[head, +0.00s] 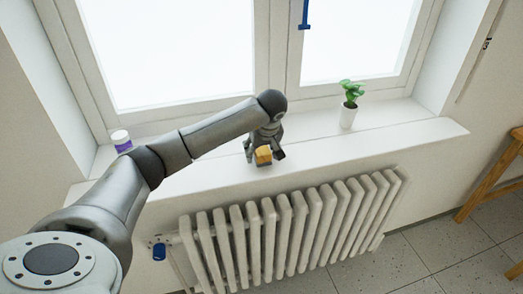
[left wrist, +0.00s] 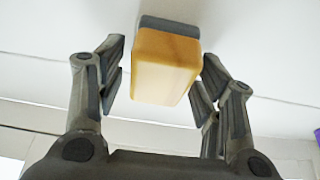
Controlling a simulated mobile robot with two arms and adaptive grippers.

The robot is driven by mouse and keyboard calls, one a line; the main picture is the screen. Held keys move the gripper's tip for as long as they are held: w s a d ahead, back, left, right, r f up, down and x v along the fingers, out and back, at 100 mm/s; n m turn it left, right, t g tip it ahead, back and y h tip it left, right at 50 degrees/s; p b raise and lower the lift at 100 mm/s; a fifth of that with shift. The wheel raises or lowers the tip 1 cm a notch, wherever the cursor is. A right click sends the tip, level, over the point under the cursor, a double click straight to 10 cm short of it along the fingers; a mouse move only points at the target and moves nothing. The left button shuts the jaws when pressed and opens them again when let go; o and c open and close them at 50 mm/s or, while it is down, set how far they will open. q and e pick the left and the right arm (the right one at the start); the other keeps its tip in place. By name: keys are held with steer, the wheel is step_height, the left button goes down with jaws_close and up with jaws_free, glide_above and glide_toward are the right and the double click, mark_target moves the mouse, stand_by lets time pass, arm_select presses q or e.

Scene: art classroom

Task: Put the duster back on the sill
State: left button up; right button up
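The duster (head: 263,155), an orange-yellow block with a grey layer, is at the white window sill (head: 320,150), near its front edge. It appears to rest on the sill. My left gripper (head: 265,156) reaches down over it, with one finger on each side. In the left wrist view the duster (left wrist: 166,65) sits between the open fingers of the left gripper (left wrist: 158,78). A gap shows between the left-hand finger and the duster; the right-hand finger is very close, and contact there is unclear. My right gripper is not in view.
A small plant in a white pot (head: 348,116) stands on the sill to the right. A purple and white jar (head: 121,141) stands at the sill's left end. A white radiator (head: 290,225) is below; a wooden stool (head: 492,180) is at right.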

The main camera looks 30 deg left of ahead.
arm_select(q)
steer(key=shift+r, duration=0.5)
steer(key=b+v, duration=0.1)
steer(key=v, duration=1)
steer(key=shift+r+b, duration=0.2)
steer(key=shift+b, duration=0.2)
steer(key=shift+s, duration=0.1)
